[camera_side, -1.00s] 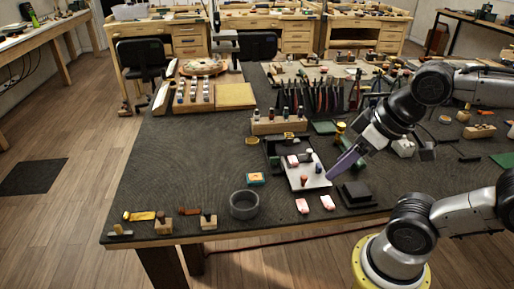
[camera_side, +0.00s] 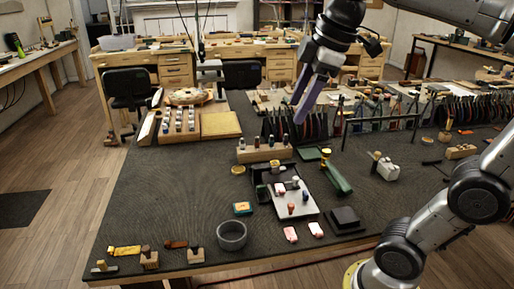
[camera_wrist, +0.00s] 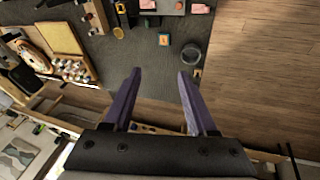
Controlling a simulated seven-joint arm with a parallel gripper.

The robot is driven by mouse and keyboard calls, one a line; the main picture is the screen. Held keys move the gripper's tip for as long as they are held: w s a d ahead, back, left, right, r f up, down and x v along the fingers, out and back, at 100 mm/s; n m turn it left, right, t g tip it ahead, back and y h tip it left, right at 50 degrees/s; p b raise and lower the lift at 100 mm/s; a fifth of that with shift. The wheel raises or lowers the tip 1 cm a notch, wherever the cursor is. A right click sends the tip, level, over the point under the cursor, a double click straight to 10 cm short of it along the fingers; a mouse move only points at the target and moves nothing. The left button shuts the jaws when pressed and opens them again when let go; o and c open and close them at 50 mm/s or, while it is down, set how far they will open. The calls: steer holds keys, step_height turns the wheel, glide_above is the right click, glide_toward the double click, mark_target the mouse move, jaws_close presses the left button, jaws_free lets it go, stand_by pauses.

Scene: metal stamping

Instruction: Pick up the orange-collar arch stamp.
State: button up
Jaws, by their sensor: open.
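A small orange-red stamp (camera_side: 291,208) stands on the white tray (camera_side: 309,209) near the front of the mat; it is too small to confirm its collar or arch face. A blue-topped stamp (camera_side: 305,196) stands beside it on the tray. Another white-topped stamp (camera_side: 295,182) is at the tray's back. My gripper (camera_side: 302,112) has purple fingers and hangs high above the bench, well behind and above the tray. In the wrist view its fingers (camera_wrist: 160,73) are spread apart with nothing between them. The tray is mostly cut off at that view's top edge.
Pink blocks (camera_side: 290,234) lie in front of the tray, with a black block (camera_side: 345,217) to its right. A grey round bowl (camera_side: 232,235) and a teal-and-orange box (camera_side: 242,208) are to the left. A wooden stamp rack (camera_side: 264,152) and upright pliers stand behind.

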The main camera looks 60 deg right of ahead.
steer(key=w+d+r+n+g, duration=0.15)
steer(key=w+d+r, duration=0.25)
steer(key=w, duration=0.5)
steer(key=g, duration=0.3)
glide_above(257, 147)
steer(key=w+d, duration=0.1)
step_height(257, 147, down, 25)
steer(key=shift+r, duration=0.15)
steer(key=shift+s+a+f, duration=0.1)
steer(key=shift+a+f, duration=0.1)
steer(key=shift+f, duration=1.1)
steer(key=shift+a+f, duration=0.15)
steer(key=shift+f, duration=1.1)
jaws_close()
